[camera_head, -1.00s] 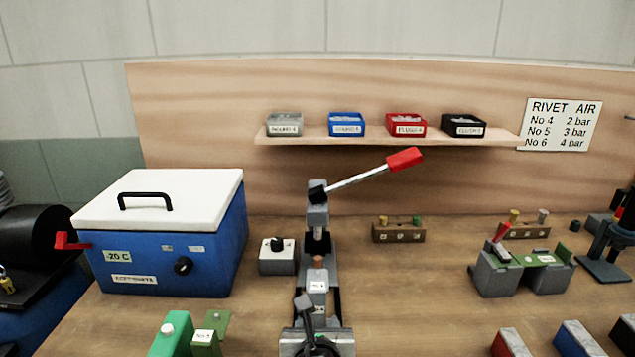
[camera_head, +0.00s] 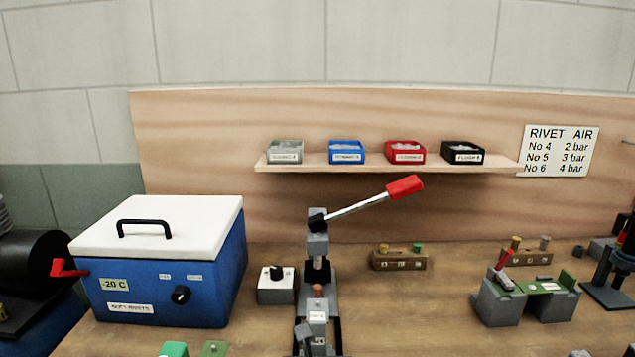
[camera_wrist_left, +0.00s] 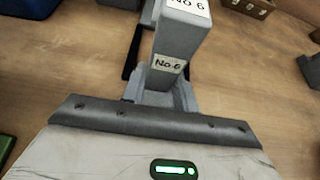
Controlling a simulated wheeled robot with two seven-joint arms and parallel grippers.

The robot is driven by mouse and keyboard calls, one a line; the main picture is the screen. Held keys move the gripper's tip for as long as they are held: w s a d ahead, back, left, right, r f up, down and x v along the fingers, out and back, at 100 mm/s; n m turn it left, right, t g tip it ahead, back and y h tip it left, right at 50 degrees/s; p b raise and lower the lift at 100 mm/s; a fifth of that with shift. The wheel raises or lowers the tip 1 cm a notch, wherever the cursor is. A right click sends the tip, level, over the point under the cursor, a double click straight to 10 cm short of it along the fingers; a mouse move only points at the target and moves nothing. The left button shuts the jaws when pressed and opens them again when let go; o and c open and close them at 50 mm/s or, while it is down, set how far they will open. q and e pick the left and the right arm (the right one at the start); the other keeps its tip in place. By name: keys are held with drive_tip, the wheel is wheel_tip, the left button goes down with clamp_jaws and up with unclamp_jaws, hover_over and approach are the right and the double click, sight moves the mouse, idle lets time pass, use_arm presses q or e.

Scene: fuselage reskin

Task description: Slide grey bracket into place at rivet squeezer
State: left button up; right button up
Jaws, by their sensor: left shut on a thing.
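The rivet squeezer (camera_head: 317,245) stands mid-bench in the head view, its red-tipped lever (camera_head: 404,187) raised to the right. A copper-coloured piece sits below its ram. My left gripper (camera_head: 306,343) is at the bottom edge of the head view, in front of the squeezer and largely cut off. It is shut on the grey bracket (camera_wrist_left: 178,40), which bears No 6 labels in the left wrist view. I cannot tell whether the bracket is fully seated at the squeezer. My right gripper is not in view.
A blue cool box (camera_head: 165,270) with white lid stands left, and a small switch box (camera_head: 276,285) beside the squeezer. A brown rivet block (camera_head: 399,260) and a grey-green fixture (camera_head: 525,298) are to the right. The shelf (camera_head: 385,164) holds several bins. Bench between them is clear.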

use_arm(q)
drive_tip(key=shift+w, duration=0.1)
drive_tip(key=shift+w, duration=1.05)
drive_tip(key=shift+w+b, duration=0.5)
drive_tip(key=shift+w, duration=1.85)
drive_tip(key=o, duration=1)
drive_tip(key=shift+c, duration=0.2)
